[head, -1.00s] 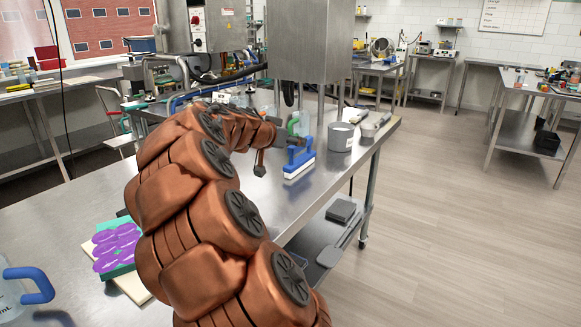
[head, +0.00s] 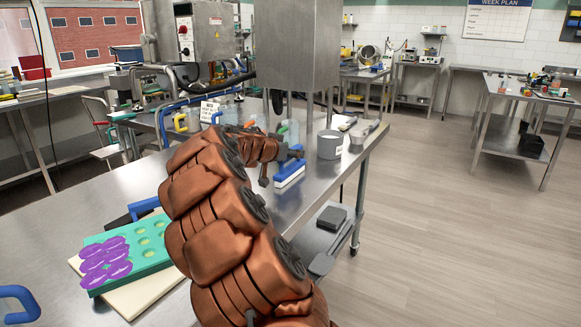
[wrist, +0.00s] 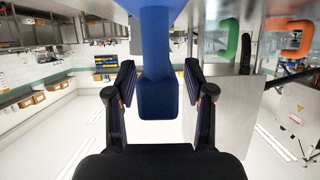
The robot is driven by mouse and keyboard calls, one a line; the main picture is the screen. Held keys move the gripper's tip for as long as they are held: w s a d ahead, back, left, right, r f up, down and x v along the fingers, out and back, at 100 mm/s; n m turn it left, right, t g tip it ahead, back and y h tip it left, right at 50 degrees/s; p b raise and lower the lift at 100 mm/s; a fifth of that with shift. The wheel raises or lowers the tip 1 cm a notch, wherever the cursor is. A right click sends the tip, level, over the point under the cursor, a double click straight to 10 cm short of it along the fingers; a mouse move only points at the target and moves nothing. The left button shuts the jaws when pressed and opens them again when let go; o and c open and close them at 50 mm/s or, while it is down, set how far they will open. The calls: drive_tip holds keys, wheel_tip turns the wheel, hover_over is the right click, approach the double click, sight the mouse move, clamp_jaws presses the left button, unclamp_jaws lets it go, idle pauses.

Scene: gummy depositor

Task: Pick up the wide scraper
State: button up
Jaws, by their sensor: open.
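A blue tool with a wide white lower edge (head: 289,174), seemingly the wide scraper, rests on the steel table in the head view. My gripper (head: 272,163) is at its left side there, partly hidden by my arm. In the wrist view a blue handle (wrist: 157,45) comes down from the top and ends between my two open fingers (wrist: 160,82). A gap shows on each side of the handle, so the fingers do not appear to press on it.
A grey container (head: 329,145) stands just right of the tool. Steel housing legs and bottles are behind it. A green mold (head: 150,255) with purple gummies lies on a pale board at the near left, with a blue-handled dark item (head: 143,208) behind it. The table's right edge is close.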

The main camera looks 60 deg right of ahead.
drive_tip(key=shift+d, duration=0.1)
clamp_jaws()
idle(0.4)
